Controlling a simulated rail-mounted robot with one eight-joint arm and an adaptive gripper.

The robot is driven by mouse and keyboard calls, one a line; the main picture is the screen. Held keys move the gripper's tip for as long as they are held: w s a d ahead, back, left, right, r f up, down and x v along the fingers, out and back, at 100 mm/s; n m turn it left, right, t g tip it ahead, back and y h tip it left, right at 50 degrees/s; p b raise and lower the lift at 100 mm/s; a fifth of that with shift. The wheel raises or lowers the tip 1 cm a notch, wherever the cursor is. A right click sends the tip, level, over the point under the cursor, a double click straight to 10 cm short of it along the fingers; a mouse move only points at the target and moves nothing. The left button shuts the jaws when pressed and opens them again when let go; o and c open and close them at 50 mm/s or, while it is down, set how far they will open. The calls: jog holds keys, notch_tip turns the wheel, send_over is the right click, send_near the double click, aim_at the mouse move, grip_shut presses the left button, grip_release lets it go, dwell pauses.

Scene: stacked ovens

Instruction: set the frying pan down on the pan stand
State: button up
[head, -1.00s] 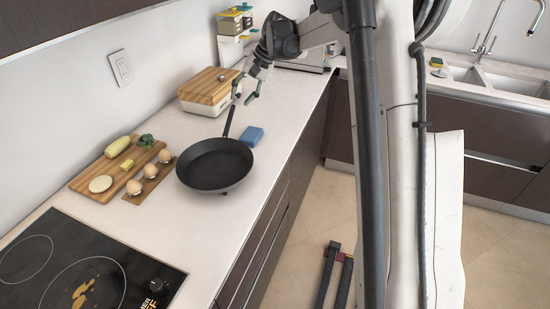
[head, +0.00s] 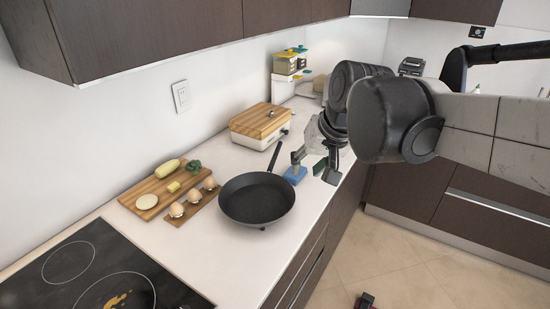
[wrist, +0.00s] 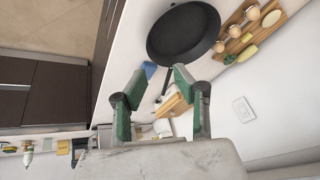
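The black frying pan (head: 256,199) sits on the counter, roughly level, its handle pointing to the back. Small dark feet (head: 262,228) show under its front rim, perhaps part of the pan stand; the rest is hidden beneath the pan. My gripper (head: 309,162) is open and empty, to the right of the pan handle and apart from it, above a blue sponge (head: 295,176). In the wrist view its green-padded fingers (wrist: 160,76) are spread, with the pan (wrist: 184,32) beyond them.
A wooden-lidded box (head: 262,122) stands behind the pan. To the left are an egg holder (head: 192,203) with eggs and a cutting board (head: 150,196) with food. The cooktop (head: 95,270) is at front left. Wall cabinets (head: 130,35) hang above.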

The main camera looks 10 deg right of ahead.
jog(key=s+f+n+t, duration=0.1)
jog(key=s+f, duration=0.1)
jog(key=s, duration=0.4)
jog(key=s+f+h, duration=0.1)
jog(key=s+f, duration=0.2)
jog(key=s, duration=0.3)
jog(key=shift+s+d+f+n+t, duration=0.15)
jog(key=shift+s+f+n+t, duration=0.1)
jog(key=shift+n+t, duration=0.15)
jog(key=shift+f+b, duration=0.65)
jog(key=shift+f, duration=0.05)
dwell(2.0)
